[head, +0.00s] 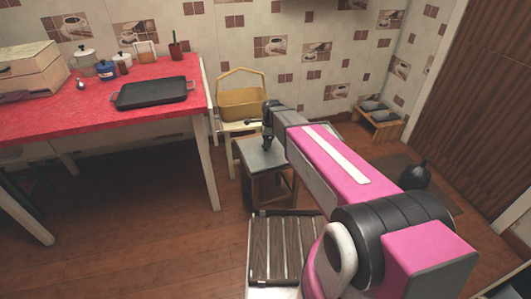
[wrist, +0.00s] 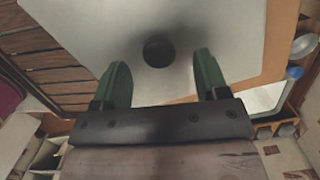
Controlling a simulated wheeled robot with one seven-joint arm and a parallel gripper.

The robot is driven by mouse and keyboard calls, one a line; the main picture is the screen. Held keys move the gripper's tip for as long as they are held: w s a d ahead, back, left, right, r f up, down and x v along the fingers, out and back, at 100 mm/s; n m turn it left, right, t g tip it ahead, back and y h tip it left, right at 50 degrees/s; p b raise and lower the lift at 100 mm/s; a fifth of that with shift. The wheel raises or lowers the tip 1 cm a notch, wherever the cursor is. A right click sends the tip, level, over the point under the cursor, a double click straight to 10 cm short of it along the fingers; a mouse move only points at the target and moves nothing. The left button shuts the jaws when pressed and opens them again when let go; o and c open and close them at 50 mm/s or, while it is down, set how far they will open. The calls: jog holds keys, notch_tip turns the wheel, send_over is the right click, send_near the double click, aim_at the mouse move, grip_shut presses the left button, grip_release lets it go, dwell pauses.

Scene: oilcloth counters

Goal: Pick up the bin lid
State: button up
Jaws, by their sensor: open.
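A flat pale grey panel with a round dark knob (wrist: 158,51) fills the middle of the wrist view; it looks like the bin lid (wrist: 95,35). In the head view a grey flat top (head: 257,158) rests on a wooden stool-like stand, below my gripper (head: 267,143). In the wrist view my gripper (wrist: 161,62) is open, its two green fingers apart on either side of the knob. They hold nothing. I cannot tell how far the fingertips are above the panel. My arm hides part of the stand's right side in the head view.
A red-topped table (head: 50,122) with a black tray (head: 152,93) stands at left. A yellow basket (head: 243,103) sits behind the stand. A slatted wooden seat (head: 272,265) is in front. A low rack (head: 380,124) and a black vase (head: 416,176) are at right.

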aim_at(257, 158)
jog(key=f, duration=0.4)
jog(key=shift+s+a, duration=0.1)
jog(key=shift+a, duration=0.15)
jog(key=c, duration=1.1)
